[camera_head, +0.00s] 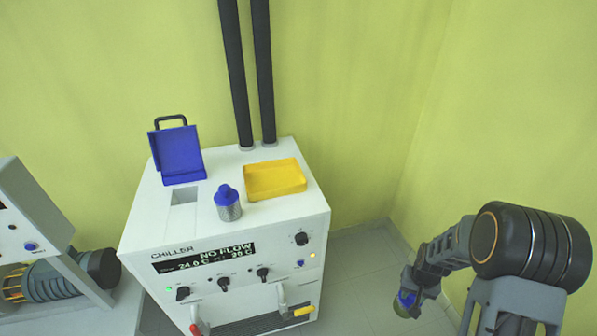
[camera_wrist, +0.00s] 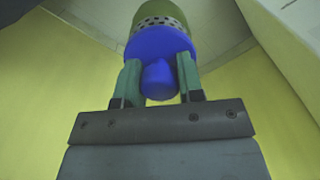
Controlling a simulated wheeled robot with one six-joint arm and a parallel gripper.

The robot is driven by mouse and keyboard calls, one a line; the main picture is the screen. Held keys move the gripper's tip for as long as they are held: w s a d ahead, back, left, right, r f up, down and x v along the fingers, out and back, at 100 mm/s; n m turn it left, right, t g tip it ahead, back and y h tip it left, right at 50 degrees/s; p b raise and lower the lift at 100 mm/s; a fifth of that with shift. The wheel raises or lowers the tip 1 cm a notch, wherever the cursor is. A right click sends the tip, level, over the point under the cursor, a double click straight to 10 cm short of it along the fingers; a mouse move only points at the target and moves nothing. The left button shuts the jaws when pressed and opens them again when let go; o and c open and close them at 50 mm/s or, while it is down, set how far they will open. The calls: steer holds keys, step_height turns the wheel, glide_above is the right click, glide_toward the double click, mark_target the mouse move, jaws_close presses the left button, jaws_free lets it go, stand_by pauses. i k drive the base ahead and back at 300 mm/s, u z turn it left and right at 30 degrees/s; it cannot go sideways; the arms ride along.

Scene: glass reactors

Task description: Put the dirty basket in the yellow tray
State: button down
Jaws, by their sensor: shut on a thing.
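My gripper (camera_wrist: 159,82) is shut on the blue knob of the dirty basket (camera_wrist: 161,42). In the head view the basket (camera_head: 403,306) is small and partly hidden by my gripper (camera_head: 408,288), low at the right and away from the chiller. The yellow tray (camera_head: 275,193) lies on the chiller's top, at the back right, and looks empty.
The white chiller (camera_head: 160,222) has knobs and valve handles on its front. On its top stand a second basket (camera_head: 229,208), blue-capped with a grey mesh, an opening (camera_head: 184,196) and a raised blue lid (camera_head: 178,155). Two black pipes (camera_head: 236,75) rise behind the tray.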

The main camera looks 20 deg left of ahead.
mark_target(274, 182)
steer(key=z, duration=0.05)
steer(key=i, duration=0.05)
steer(key=u, duration=1.25)
